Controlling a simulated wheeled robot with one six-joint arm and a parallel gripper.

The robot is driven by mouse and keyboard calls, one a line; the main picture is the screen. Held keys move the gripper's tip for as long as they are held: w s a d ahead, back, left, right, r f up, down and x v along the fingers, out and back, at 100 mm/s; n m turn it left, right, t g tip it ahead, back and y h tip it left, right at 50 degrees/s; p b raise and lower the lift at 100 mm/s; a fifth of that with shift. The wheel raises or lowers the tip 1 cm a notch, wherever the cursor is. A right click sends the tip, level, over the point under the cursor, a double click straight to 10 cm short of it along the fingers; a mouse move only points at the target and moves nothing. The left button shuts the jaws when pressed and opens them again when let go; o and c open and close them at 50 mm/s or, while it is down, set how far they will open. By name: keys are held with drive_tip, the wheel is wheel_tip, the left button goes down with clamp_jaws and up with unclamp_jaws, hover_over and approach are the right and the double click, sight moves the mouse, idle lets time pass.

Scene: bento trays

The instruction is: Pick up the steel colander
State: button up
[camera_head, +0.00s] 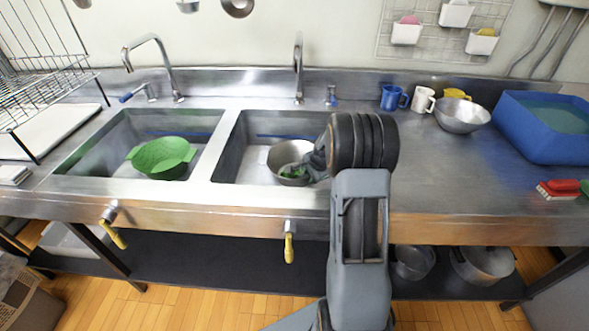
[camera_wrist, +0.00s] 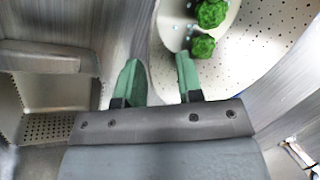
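The steel colander (camera_head: 281,153) sits in the right sink, with green pieces inside. In the wrist view its pale perforated inside (camera_wrist: 275,48) fills the upper right, with broccoli florets (camera_wrist: 211,14) lying in it. My gripper (camera_head: 312,167) reaches down into the right sink at the colander's right side. In the wrist view my gripper's green fingers (camera_wrist: 159,78) are apart with nothing clamped. The colander's edge runs down toward the gap between them, the right finger over its inside. I cannot tell whether the fingers touch it. My arm hides part of the sink in the head view.
A green colander (camera_head: 162,157) sits in the left sink. A faucet (camera_head: 299,70) stands behind. On the right counter are mugs (camera_head: 423,100), a steel bowl (camera_head: 462,115) and a blue tub (camera_head: 515,125).

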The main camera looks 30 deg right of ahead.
drive_tip(key=shift+x, duration=1.2)
clamp_jaws()
